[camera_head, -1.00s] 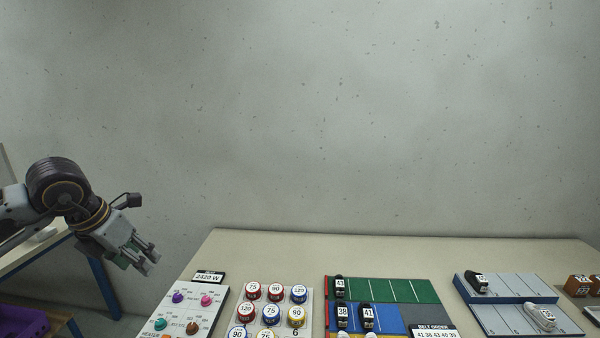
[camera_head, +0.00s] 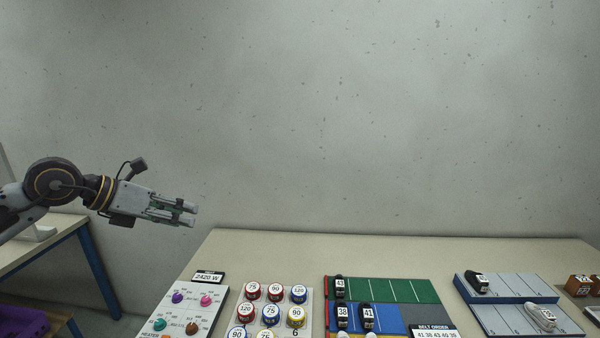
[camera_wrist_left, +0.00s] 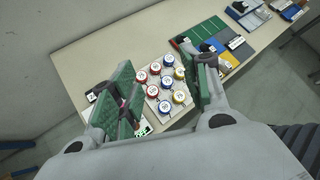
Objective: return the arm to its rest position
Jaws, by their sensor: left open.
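My left gripper (camera_head: 190,213) is raised at the left of the head view, left of the table's far left corner, pointing right. It is open and holds nothing. In the left wrist view my left gripper (camera_wrist_left: 165,98) shows two green-padded fingers spread apart, with the table and its round caps seen beyond and between them. My right gripper is not in view.
A side table (camera_head: 50,245) stands at the left. Space above the table is clear.

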